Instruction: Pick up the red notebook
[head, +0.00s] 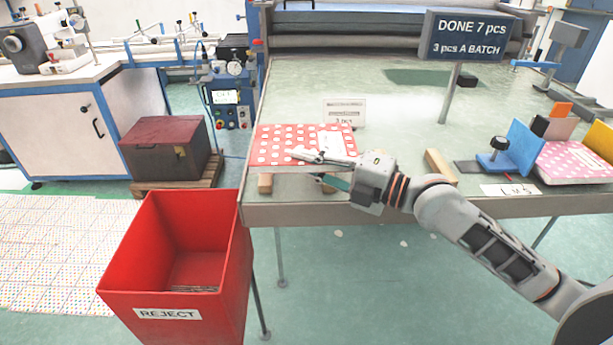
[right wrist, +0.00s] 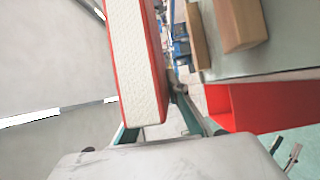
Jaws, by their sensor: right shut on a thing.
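The red notebook (head: 275,150) with white dots lies flat at the left front of the work table, over wooden blocks. Its page edge and red cover (right wrist: 137,70) show close up in the right wrist view. My right gripper (head: 318,166) reaches in from the right, with one finger above the notebook and one below its front edge. It is shut on the notebook's near edge. In the right wrist view the gripper's fingers (right wrist: 158,131) are partly hidden behind the notebook. My left gripper is not in view.
A red REJECT bin (head: 172,285) stands below the table's left corner. Wooden blocks (head: 441,167) sit along the table's front edge. A small sign (head: 345,112) stands behind the notebook. A rack with a pink dotted book (head: 572,163) is at the right. The table middle is clear.

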